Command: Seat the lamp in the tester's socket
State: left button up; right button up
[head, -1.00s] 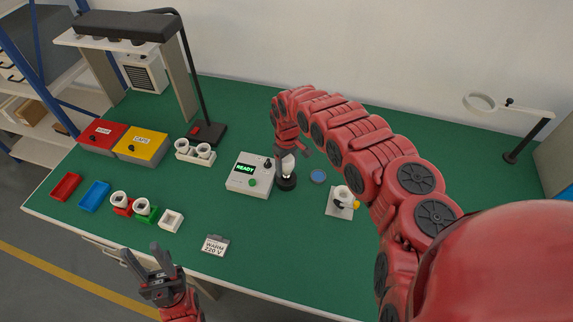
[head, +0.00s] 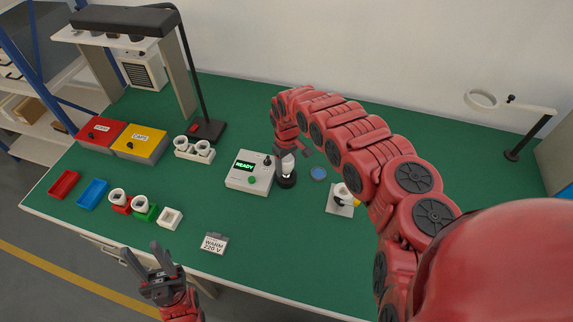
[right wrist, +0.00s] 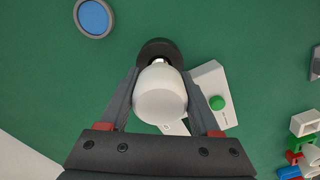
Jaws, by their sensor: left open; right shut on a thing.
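The lamp, a white bulb (right wrist: 160,95), is between the fingers of my right gripper (right wrist: 160,98), which is shut on it. The bulb also shows in the head view (head: 287,167), upright over the black socket (head: 286,181). In the right wrist view the metal base of the bulb meets the dark socket (right wrist: 158,48); I cannot tell how deep it sits. The white tester box (head: 249,174) beside the socket has a green READY display, a green button and a black knob. My left gripper (head: 147,258) is open and empty by the table's front edge.
A blue round pad (head: 318,173) and a white stand (head: 341,200) lie right of the socket. Red (head: 101,134) and yellow (head: 139,144) boxes, a white double holder (head: 194,149), small trays and a WARM 220 V card (head: 214,244) are to the left. The table's right side is mostly clear.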

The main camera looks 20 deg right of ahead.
aim_at(287, 158)
jog(key=shift+f+b, duration=0.6)
jog(key=shift+f, duration=0.2)
dwell(0.8)
jog(key=o, duration=1.4)
notch_tip(287, 158, up, 8)
jog(key=shift+r+b, duration=0.25)
jog(key=shift+b, duration=0.6)
notch_tip(287, 158, up, 7)
jog(key=shift+f+p, duration=0.2)
jog(key=shift+p, duration=0.65)
notch_tip(287, 158, up, 2)
jog(key=shift+r+b, duration=0.2)
jog(key=shift+b, duration=0.1)
